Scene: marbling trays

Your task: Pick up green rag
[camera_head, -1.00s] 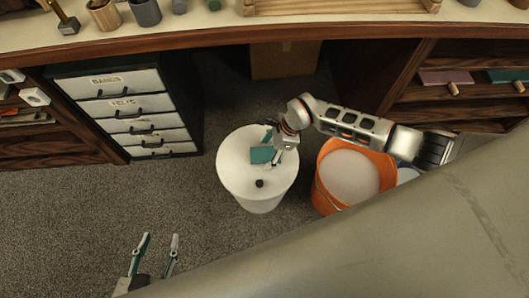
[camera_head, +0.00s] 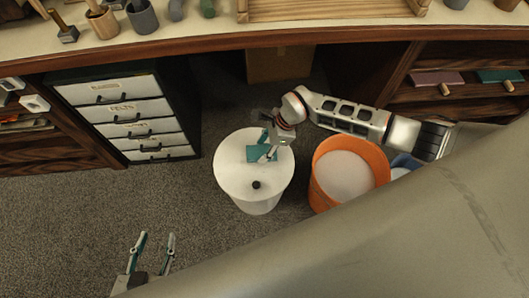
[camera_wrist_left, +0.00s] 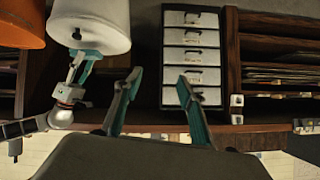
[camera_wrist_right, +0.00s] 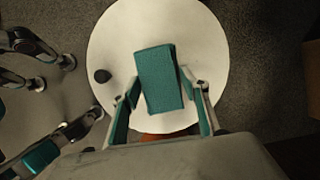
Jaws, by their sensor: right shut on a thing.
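The green rag (camera_head: 260,154) is a folded teal-green block over the white round top of a bin (camera_head: 228,180). In the right wrist view the rag (camera_wrist_right: 160,78) lies between the two fingers of my right gripper (camera_wrist_right: 164,96). My right gripper (camera_head: 267,146) is shut on the rag, over the bin's top. I cannot tell whether the rag still touches the top. My left gripper (camera_head: 154,243) is open and empty, low over the carpet at the lower left, well apart from the rag. Its spread fingers (camera_wrist_left: 160,84) show in the left wrist view.
A black knob (camera_head: 257,184) sits on the bin's top. An orange bucket (camera_head: 319,190) stands right of the bin, under my right arm, with a blue container (camera_head: 405,161) beyond. A drawer cabinet (camera_head: 131,118) and the counter (camera_head: 215,32) edge the back. Carpet at left is clear.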

